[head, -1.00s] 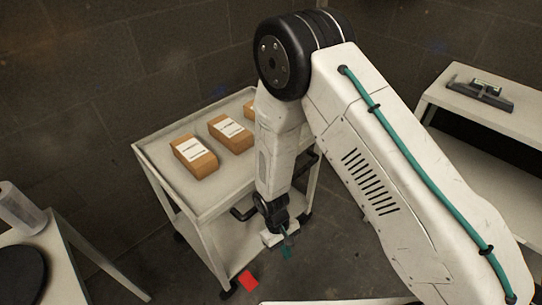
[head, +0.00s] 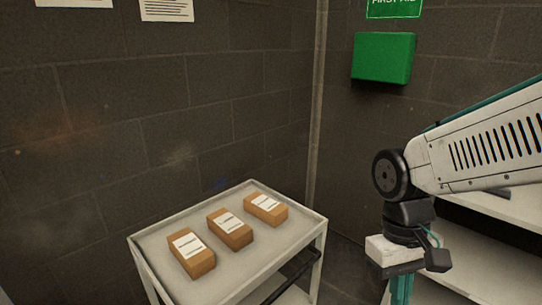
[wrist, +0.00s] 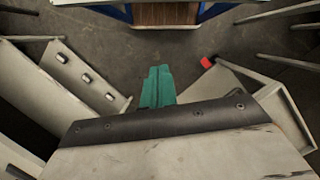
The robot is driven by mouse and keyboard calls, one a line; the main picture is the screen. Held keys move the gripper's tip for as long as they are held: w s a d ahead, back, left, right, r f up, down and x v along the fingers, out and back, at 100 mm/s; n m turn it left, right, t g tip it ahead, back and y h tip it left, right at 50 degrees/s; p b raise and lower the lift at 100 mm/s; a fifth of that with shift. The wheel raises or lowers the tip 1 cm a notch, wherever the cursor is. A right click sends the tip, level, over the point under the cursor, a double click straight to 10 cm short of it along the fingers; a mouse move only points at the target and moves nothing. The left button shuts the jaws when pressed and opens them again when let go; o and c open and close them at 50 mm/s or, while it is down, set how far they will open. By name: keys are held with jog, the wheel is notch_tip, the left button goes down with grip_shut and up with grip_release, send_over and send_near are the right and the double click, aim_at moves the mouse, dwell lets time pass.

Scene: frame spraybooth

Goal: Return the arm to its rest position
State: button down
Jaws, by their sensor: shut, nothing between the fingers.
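My arm reaches in from the right edge of the head view, bends at a black joint and hangs down at the wrist. My gripper (head: 402,287) points down, its teal fingers partly cut off by the bottom edge. It is right of the trolley, apart from it in the picture. In the wrist view the teal fingers (wrist: 157,87) are together with nothing between them, above the grey floor. The pale wrist housing hides the lower part of that view.
A grey trolley (head: 160,243) carries three brown labelled boxes, including the nearest one (head: 192,256). A pale shelf unit (head: 500,240) stands behind my arm. A green first-aid box (head: 383,58) hangs on the wall. A small red item (wrist: 207,62) lies near the gripper in the wrist view.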

jog(key=s+d+r+m+t, duration=0.2)
jog(key=s+d+r+t, duration=0.2)
jog(key=r, duration=0.4)
jog(key=shift+s+d+m+t+y, duration=0.3)
jog(key=shift+s+d+y, duration=0.1)
jog(key=shift+s+d, duration=0.4)
